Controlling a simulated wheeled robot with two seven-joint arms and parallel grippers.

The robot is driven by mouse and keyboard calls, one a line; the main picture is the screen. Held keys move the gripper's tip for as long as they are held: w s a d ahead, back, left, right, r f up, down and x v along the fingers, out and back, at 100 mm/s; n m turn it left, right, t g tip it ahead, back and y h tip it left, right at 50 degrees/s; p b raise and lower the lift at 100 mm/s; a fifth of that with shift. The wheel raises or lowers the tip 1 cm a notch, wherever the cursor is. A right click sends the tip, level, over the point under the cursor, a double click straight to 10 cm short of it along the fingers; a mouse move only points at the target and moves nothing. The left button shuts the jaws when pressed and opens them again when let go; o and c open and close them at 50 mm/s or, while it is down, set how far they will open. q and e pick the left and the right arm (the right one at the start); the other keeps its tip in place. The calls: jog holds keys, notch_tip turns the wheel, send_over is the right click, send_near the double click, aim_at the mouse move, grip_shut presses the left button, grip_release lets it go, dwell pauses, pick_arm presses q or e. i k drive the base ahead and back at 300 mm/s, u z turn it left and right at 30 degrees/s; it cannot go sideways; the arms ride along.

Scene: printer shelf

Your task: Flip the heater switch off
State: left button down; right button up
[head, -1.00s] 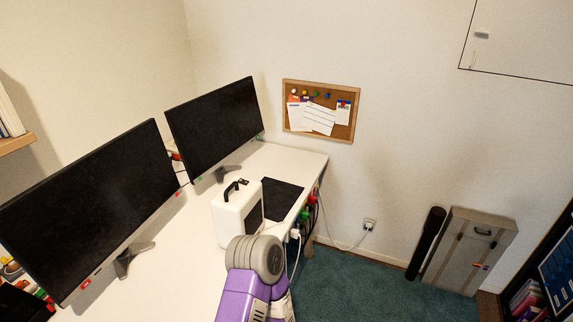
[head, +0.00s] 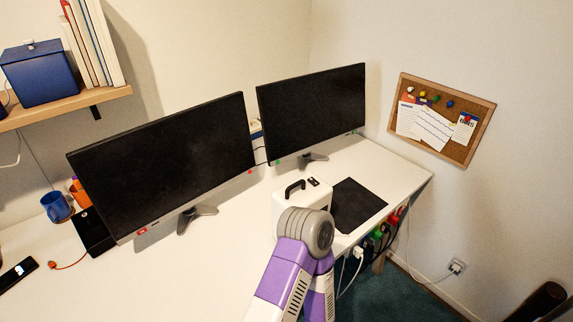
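Two black monitors (head: 170,170) (head: 315,110) stand along the back of the desk. Cables and plugs (head: 385,236) hang at the desk's right edge. A blue mug (head: 56,207) and a phone (head: 18,273) are at the left.

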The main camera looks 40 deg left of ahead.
aim_at(310, 180)
jog(key=u, duration=0.45)
jog(key=i, duration=0.35)
jog(key=u, duration=0.4)
